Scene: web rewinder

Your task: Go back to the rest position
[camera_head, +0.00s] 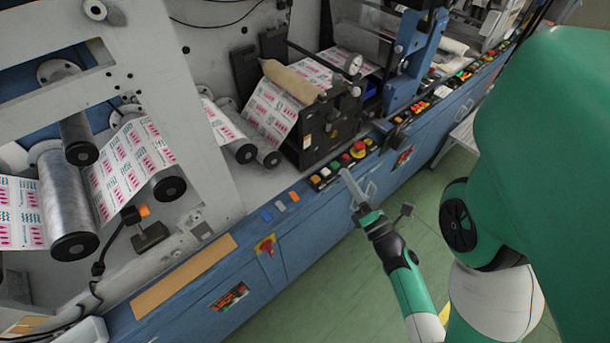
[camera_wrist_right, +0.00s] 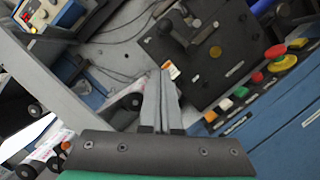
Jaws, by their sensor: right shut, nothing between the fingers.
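My right gripper (camera_head: 347,180) is shut and empty. In the head view it points up and left, in front of the blue machine's edge, close to the row of push buttons (camera_head: 338,171). In the right wrist view its two thin fingers (camera_wrist_right: 161,100) lie together with nothing between them. A red mushroom button with a yellow base (camera_wrist_right: 274,54) and several other buttons show to the right of the fingers there. I cannot tell from the views whether the fingertips touch anything. My left gripper is not in view.
The blue machine (camera_head: 330,226) runs diagonally across the head view, with printed label web (camera_head: 133,162) over metal rollers (camera_head: 68,206). A black block unit (camera_head: 327,132) stands behind the buttons. A red rotary switch (camera_head: 267,245) is on the front. Green floor (camera_head: 318,290) is open in front.

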